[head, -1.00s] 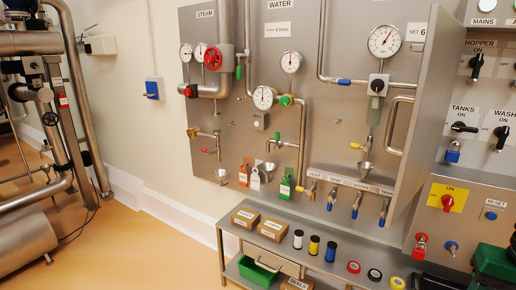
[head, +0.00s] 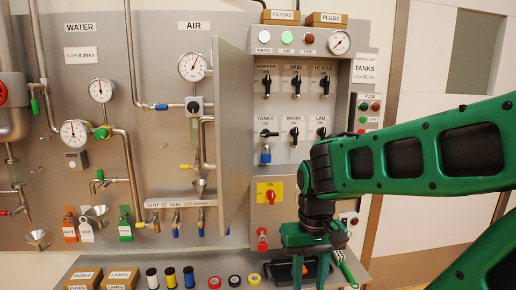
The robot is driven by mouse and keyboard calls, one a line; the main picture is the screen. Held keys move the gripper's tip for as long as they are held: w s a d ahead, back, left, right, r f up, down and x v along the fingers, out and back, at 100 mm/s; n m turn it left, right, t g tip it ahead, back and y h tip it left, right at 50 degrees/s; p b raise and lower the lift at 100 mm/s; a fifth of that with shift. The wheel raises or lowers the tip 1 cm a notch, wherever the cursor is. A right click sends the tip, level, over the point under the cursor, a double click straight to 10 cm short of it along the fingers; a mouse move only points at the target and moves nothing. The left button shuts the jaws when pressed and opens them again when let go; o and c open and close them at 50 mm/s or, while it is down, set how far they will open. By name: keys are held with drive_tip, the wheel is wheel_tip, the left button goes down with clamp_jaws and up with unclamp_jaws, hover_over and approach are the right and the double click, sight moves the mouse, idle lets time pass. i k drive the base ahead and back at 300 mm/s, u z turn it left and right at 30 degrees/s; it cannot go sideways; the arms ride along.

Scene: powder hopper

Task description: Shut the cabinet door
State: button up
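The cabinet door (head: 233,140) is a tall plain grey metal panel left of the switch cabinet (head: 290,145). It stands open, swung out from the cabinet's left side, and its free edge juts toward me, partly covering the air panel. My gripper (head: 310,272) is green and points down, low in front of the cabinet and right of the door. Its two fingers are apart with nothing seen between them, and it is clear of the door. My arm hides the cabinet's lower right part.
Below is a shelf (head: 190,279) with boxes and tape rolls (head: 234,281). A red padlock (head: 262,239) hangs below the yellow-plated red switch (head: 270,192). A blue padlock (head: 265,154) hangs under the TANKS switch. Boxes (head: 326,19) stand on top of the cabinet.

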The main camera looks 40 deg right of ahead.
sight(233, 68)
drive_tip(key=z, duration=2.85)
drive_tip(key=k, duration=0.95)
drive_tip(key=u, duration=1.8)
drive_tip(key=i, duration=0.85)
drive_tip(key=u, duration=0.05)
